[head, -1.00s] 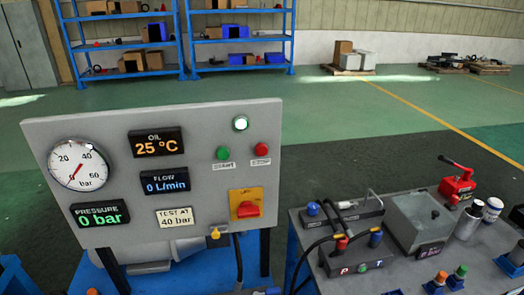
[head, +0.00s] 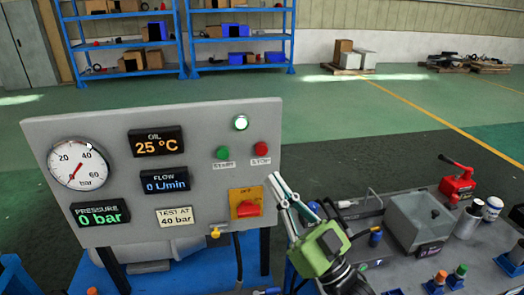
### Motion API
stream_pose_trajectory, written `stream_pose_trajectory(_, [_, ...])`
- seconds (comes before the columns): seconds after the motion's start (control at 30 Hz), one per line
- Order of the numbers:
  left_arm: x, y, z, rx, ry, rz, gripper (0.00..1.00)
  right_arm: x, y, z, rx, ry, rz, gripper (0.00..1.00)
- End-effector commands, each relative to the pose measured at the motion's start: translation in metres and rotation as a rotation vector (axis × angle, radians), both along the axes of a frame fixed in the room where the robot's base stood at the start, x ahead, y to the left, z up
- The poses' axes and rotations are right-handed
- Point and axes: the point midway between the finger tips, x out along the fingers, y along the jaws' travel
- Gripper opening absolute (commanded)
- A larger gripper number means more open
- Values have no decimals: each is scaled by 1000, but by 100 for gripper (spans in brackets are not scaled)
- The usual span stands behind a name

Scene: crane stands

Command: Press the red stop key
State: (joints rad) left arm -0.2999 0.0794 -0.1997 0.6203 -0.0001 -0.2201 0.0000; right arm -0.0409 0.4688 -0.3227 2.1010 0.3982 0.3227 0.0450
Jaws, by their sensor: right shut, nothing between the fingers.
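The red stop key (head: 261,149) is a round red button at the upper right of the grey panel (head: 110,155), above a small white label reading STOP. The green start key (head: 223,153) sits to its left. My right gripper (head: 273,181) has come in from the lower right, with a green body and pale slim fingers. Its fingers are shut and empty. The fingertips appear a little below and right of the stop key in the picture, apart from it, near the red switch. My left gripper is out of view.
A red rotary switch (head: 248,209) on a yellow plate is close below the fingers. The gauge (head: 78,164) and the display reading 0 bar (head: 100,214) are at left. A bench (head: 395,270) with a grey box (head: 418,222) and fittings stands at right.

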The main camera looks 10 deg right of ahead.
Motion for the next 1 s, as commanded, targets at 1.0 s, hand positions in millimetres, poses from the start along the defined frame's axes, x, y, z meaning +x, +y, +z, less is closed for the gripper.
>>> stream_pose_trajectory(1.0, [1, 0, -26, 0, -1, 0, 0, 76, 0, -1, 0, -2, -1, 0])
